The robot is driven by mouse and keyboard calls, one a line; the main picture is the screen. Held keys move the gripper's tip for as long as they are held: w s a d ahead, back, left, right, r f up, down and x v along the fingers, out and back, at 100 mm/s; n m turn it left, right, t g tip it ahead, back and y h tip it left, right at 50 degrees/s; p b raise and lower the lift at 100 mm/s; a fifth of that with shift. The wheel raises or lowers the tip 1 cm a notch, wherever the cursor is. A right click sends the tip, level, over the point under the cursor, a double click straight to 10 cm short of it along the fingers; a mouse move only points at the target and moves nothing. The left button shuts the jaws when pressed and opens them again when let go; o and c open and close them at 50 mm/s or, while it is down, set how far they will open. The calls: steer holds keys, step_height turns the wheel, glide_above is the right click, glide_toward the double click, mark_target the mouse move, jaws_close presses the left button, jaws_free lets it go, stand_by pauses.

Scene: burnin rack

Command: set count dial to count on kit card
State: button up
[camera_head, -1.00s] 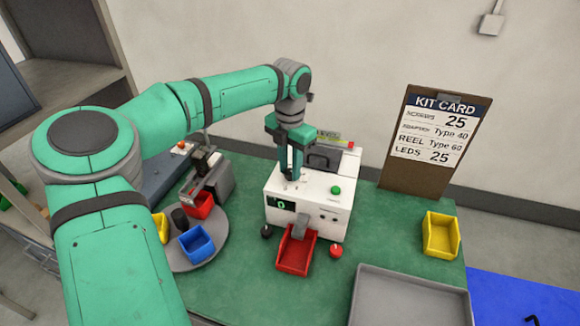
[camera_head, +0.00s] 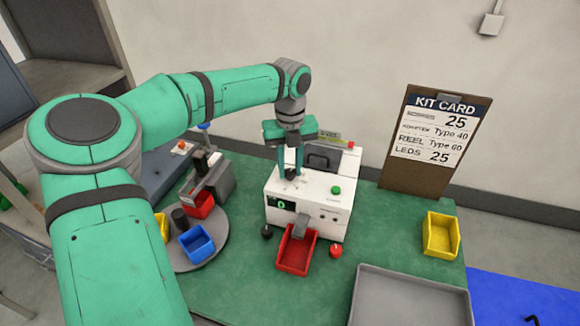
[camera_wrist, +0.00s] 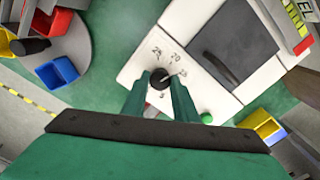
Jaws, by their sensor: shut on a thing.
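The count dial (camera_wrist: 158,79) is a dark round knob with a pale pointer on top of the white counting machine (camera_head: 330,207). My gripper (camera_wrist: 160,84) points down with its two fingers around the dial, shut on it. It also shows in the head view (camera_head: 290,173) above the left part of the machine top. Numbers ring the dial, and the pointer aims to the upper right in the wrist view; which mark it meets is hard to tell. The machine's small display (camera_head: 281,204) shows a green 0. The kit card (camera_head: 441,130) reads screws 25 and LEDs 25.
A red bin (camera_head: 296,253) stands under the machine's chute. A round tray (camera_head: 208,251) with red, blue and yellow bins is at left. A yellow bin (camera_head: 441,235) and grey tray (camera_head: 412,300) are at right.

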mark_target(290, 171)
steer(key=n, duration=0.5)
steer(key=shift+n, duration=0.3)
steer(key=n, duration=0.5)
steer(key=shift+n, duration=0.7)
steer(key=o, duration=1.1)
steer(key=shift+c, duration=0.2)
step_height(290, 171, up, 8)
steer(key=shift+f, duration=0.25)
